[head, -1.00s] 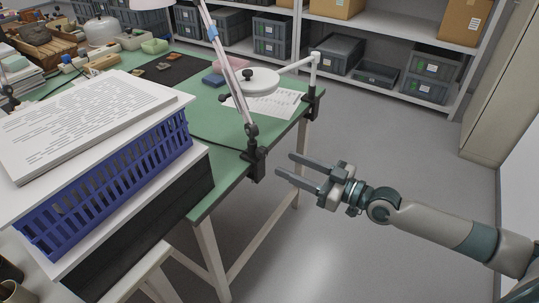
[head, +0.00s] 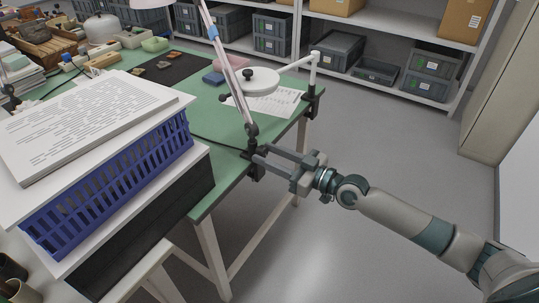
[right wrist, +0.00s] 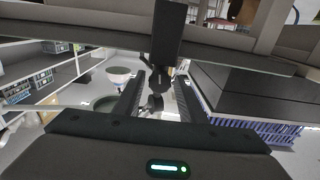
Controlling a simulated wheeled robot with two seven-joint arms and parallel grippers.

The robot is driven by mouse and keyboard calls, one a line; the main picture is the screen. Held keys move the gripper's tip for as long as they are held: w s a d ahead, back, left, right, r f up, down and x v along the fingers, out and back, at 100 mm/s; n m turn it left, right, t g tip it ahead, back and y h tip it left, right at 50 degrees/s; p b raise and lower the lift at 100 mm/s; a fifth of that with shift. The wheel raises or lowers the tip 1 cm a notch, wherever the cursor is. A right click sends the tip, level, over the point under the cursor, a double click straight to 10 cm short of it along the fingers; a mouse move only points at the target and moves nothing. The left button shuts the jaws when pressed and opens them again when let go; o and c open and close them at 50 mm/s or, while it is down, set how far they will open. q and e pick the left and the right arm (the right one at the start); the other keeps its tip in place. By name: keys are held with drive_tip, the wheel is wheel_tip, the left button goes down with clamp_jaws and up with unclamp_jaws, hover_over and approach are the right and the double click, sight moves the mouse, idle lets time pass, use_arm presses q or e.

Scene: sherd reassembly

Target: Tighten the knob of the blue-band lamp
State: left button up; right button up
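The blue-band lamp (head: 232,78) stands clamped at the near right edge of the green table, its slanted pale arm carrying a blue band (head: 212,33). Its dark clamp (head: 256,169) hangs over the table edge. My right gripper (head: 261,154) is open, with its fingertips at the clamp, one finger above the other in the head view. In the right wrist view, a dark clamp post (right wrist: 168,38) stands ahead, and a small grey part (right wrist: 154,103), perhaps the knob, shows between the open fingers. I cannot tell whether they touch it. My left gripper is not in view.
A second clamp arm with a white round head (head: 259,81) stands at the table's far right corner. A blue crate (head: 110,170) topped with papers (head: 85,120) stands at the left. Shelves (head: 390,40) with grey bins line the back. The floor at right is free.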

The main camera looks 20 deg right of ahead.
drive_tip(key=c, duration=0.7)
drive_tip(key=shift+m, duration=1)
drive_tip(key=o, duration=1.1)
drive_tip(key=shift+c, duration=0.2)
